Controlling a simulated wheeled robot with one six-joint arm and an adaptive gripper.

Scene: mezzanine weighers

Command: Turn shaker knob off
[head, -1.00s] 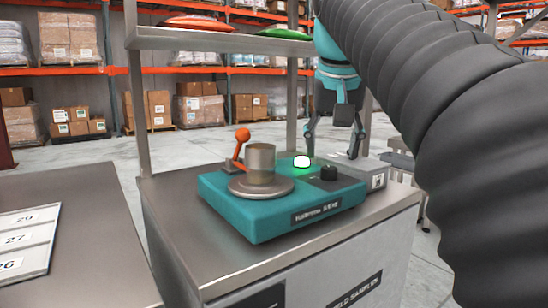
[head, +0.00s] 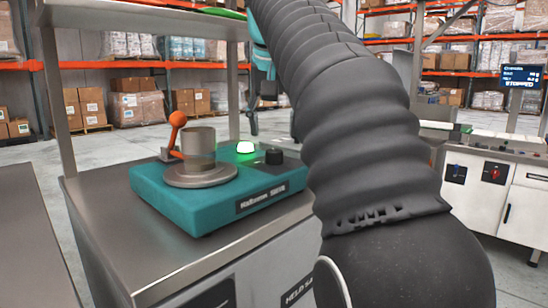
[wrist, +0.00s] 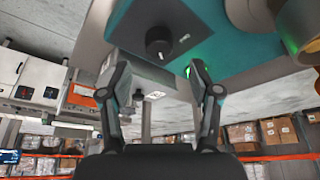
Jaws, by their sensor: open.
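The teal shaker (head: 215,195) sits on a steel bench, with a metal cup (head: 200,146) and an orange-handled lever (head: 177,132) on top. Its black knob (head: 274,157) is near the right side, beside a lit green lamp (head: 246,147). In the wrist view the knob (wrist: 158,42) shows upside down with a pale pointer mark, on the dark panel of the shaker (wrist: 235,45). My gripper (wrist: 160,92) is open and empty, its fingers apart on either side below the knob in the picture, not touching it.
The steel bench (head: 100,205) has an upright post and an overhead shelf (head: 140,12) close to the arm. At right stands a white machine (head: 490,190) with a red switch and a screen (head: 523,77) reading STOPPED. Open floor lies between.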

